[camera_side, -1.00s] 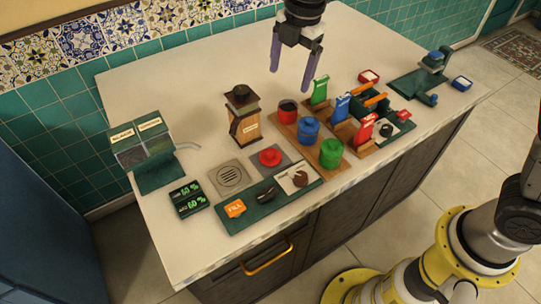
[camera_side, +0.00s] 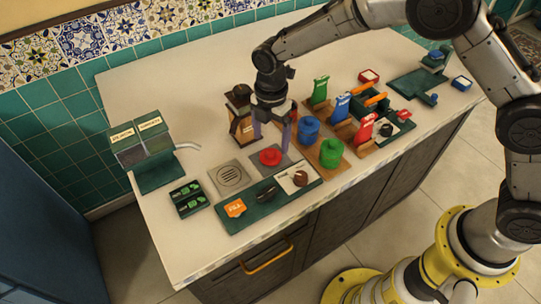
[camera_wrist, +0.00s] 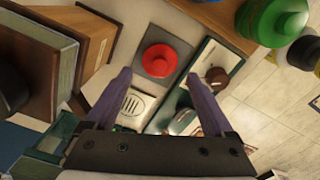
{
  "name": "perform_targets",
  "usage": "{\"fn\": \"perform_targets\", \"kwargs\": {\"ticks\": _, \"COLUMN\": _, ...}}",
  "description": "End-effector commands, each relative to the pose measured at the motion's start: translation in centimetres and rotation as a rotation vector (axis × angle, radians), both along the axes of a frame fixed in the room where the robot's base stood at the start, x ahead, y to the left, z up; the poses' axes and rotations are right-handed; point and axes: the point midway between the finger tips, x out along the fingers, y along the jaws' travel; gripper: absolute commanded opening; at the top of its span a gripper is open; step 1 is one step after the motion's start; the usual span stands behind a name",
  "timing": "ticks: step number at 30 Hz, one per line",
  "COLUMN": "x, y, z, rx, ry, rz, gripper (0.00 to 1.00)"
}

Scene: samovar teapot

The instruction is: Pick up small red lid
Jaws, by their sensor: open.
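The small red lid (camera_side: 270,156) sits on a grey square plate (camera_side: 282,166) near the middle of the counter. It also shows in the wrist view (camera_wrist: 159,60) as a red disc with a raised knob, beyond my fingertips. My gripper (camera_side: 271,146) points down at the lid, its two purple fingers open on either side of it in the side view. In the wrist view my open fingers (camera_wrist: 163,80) have nothing between them. I cannot tell exactly how far the tips are above the lid.
Blue (camera_side: 309,130) and green (camera_side: 331,152) lidded jars stand to the right on a wooden tray. A round grille (camera_side: 229,177) and a dark green panel (camera_side: 262,213) lie near the lid.

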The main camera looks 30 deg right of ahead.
Motion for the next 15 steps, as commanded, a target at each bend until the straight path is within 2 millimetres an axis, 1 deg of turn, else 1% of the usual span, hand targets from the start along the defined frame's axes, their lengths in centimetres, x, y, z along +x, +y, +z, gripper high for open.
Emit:
{"fn": "perform_targets", "kwargs": {"ticks": 9, "x": -0.1, "y": 0.1, "z": -4.2, "rx": -0.002, "ry": 0.005, "rz": 0.000, "gripper": 0.88}}
{"fn": "perform_targets", "kwargs": {"ticks": 12, "x": -0.1, "y": 0.1, "z": -4.9, "rx": -0.001, "ry": 0.002, "rz": 0.000, "gripper": 0.88}}
{"fn": "perform_targets", "kwargs": {"ticks": 15, "x": -0.1, "y": 0.1, "z": -5.1, "rx": -0.001, "ry": 0.002, "rz": 0.000, "gripper": 0.88}}
